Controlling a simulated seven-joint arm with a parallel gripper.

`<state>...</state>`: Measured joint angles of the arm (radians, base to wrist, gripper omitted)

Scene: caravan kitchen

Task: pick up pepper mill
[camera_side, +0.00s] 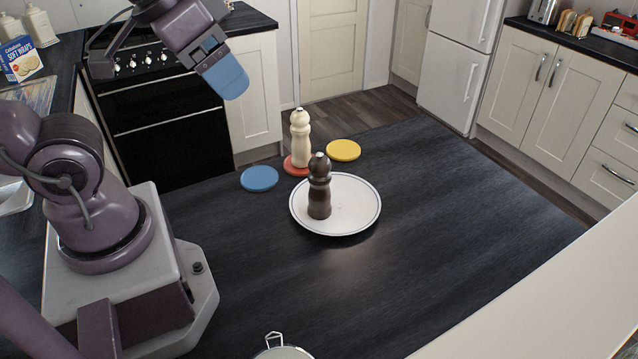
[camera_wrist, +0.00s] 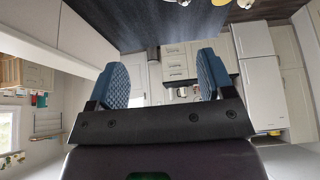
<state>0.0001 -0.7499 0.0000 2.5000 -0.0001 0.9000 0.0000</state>
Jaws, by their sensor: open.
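Two mills stand upright on the dark worktop. A dark brown pepper mill (camera_side: 319,187) stands on a white plate (camera_side: 365,210), left of the plate's middle. A cream mill (camera_side: 300,138) stands behind it on a red coaster (camera_side: 291,168). My gripper (camera_side: 226,78) is in the air, up and left of both mills, well apart from them. In the wrist view my gripper (camera_wrist: 161,80) shows two blue ribbed fingers spread wide with nothing between them. Neither mill is clearly seen in the wrist view.
A blue coaster (camera_side: 259,178) lies left of the mills and a yellow coaster (camera_side: 343,150) lies behind right. A lidded pot (camera_side: 283,352) shows partly at the front edge. The worktop right of the plate is clear.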

